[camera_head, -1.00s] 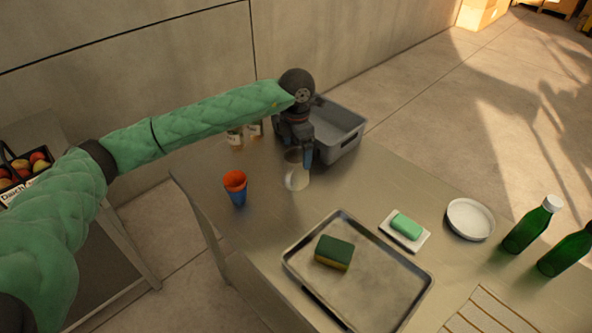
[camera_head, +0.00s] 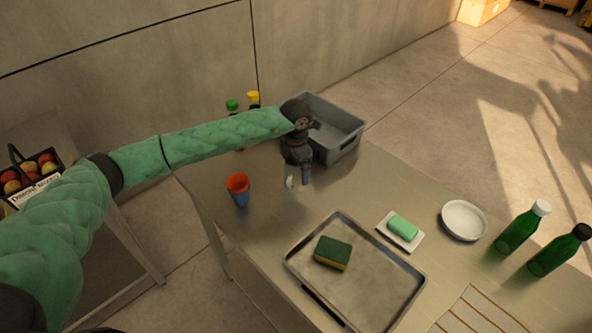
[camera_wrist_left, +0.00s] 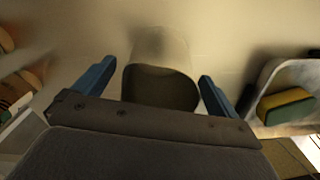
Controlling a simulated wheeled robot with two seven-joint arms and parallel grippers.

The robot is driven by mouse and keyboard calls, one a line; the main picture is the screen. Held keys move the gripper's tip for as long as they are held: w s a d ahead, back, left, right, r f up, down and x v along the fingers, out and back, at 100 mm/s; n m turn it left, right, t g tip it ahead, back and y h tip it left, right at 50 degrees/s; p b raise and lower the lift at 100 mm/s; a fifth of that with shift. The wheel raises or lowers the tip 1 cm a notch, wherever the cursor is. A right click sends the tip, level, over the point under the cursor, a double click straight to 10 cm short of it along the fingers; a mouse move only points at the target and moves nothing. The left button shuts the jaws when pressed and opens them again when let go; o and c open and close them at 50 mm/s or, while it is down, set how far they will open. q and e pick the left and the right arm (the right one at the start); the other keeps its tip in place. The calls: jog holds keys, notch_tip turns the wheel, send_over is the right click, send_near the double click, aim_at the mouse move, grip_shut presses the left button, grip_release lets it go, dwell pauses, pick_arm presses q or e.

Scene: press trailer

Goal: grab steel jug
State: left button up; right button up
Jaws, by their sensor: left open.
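The steel jug (camera_head: 290,182) stands on the table in the head view, mostly hidden behind my left gripper (camera_head: 298,178); a pale part of it shows at the fingers. In the left wrist view the jug (camera_wrist_left: 160,45) is a pale, shiny shape with a dark lower part. It lies between the two blue fingers of my open left gripper (camera_wrist_left: 157,75), with a visible gap on each side. My right gripper is not in view.
A grey bin (camera_head: 340,128) stands close behind my left gripper. An orange-and-blue cup (camera_head: 238,188) is to its left. A metal tray (camera_head: 375,290) with a sponge (camera_head: 333,252) lies in front. Soap (camera_head: 403,227), a white bowl (camera_head: 464,220) and green bottles (camera_head: 522,230) are to the right.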

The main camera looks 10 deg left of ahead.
pick_arm(q)
jog(key=shift+f, duration=0.15)
jog(key=c, duration=1.2)
